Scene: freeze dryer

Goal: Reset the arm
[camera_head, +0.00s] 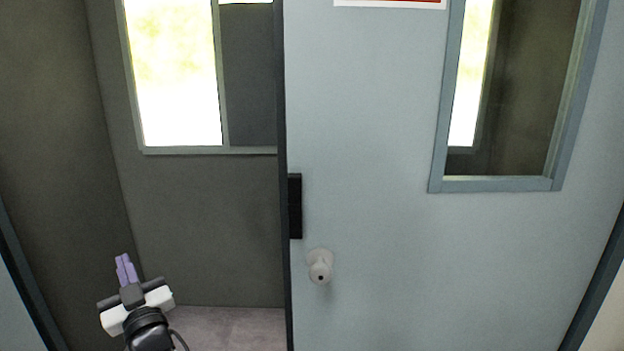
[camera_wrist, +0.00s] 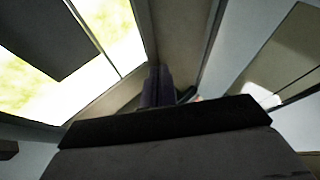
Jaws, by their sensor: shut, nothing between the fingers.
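My gripper (camera_head: 124,262) shows at the lower left of the head view. Its two purple fingers point up and lie together, with nothing between them. It is in the open doorway, to the left of the door's edge and apart from the door. In the wrist view the fingers (camera_wrist: 157,84) stand at the middle, above the dark gripper body. The light blue-grey door (camera_head: 370,130) fills the right half of the head view. Its round knob (camera_head: 320,266) sits near its left edge, to the right of my gripper.
The door stands ajar, with a black latch plate (camera_head: 295,206) on its edge and a window (camera_head: 515,90). Through the opening are a dark wall, a bright window (camera_head: 175,75) and bare grey floor (camera_head: 228,328). A door frame edge (camera_head: 25,285) stands at the far left.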

